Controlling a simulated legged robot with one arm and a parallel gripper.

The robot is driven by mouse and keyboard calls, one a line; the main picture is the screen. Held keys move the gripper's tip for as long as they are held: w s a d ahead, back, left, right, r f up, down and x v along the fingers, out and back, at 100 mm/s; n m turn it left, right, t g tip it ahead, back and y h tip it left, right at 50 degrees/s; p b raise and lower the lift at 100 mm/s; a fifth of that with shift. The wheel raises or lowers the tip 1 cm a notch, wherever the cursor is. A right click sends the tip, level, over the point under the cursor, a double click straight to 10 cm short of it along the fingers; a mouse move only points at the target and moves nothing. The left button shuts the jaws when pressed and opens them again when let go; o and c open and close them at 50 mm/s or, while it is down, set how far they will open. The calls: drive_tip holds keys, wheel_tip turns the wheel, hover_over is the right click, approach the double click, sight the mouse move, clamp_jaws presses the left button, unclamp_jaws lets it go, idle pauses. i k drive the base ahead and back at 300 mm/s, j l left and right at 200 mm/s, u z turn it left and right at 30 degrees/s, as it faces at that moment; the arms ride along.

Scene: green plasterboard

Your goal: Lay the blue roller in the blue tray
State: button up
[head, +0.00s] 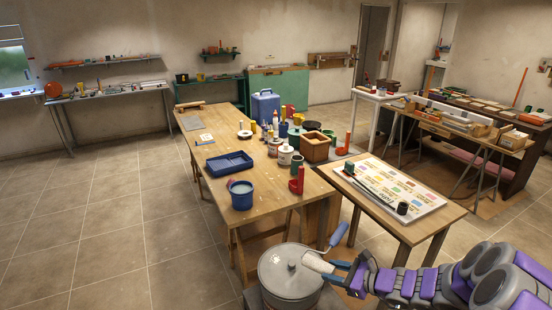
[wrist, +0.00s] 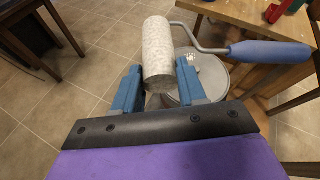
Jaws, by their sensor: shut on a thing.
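The blue roller has a pale, fuzzy sleeve (head: 318,263), a bent metal frame and a blue handle (head: 339,234). My gripper (head: 347,274) is shut on the sleeve and holds it above the lid of a grey metal pot at the lower middle. In the wrist view the sleeve (wrist: 157,48) stands between my two blue fingers, and the handle (wrist: 268,52) points right. The blue tray (head: 229,163) lies on the long wooden table, well to the upper left of my gripper. No roller is in it. The tray does not show in the wrist view.
The long wooden table (head: 215,187) also bears a blue bucket (head: 241,194), a red item (head: 297,180), several paint cans and a wooden box (head: 315,148). The lidded pot (head: 286,282) stands below the roller. A smaller table with a colour chart (head: 388,188) stands at right.

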sight(230, 163)
drive_tip(key=i+j+z, duration=0.1)
drive_tip(key=z, duration=0.35)
drive_tip(key=j+z, duration=0.25)
drive_tip(key=z, duration=0.2)
drive_tip(key=j+z, duration=0.2)
drive_tip(key=z, duration=0.25)
drive_tip(key=j, duration=2.55)
drive_tip(key=i+j, duration=0.1)
drive_tip(key=j, duration=2.45)
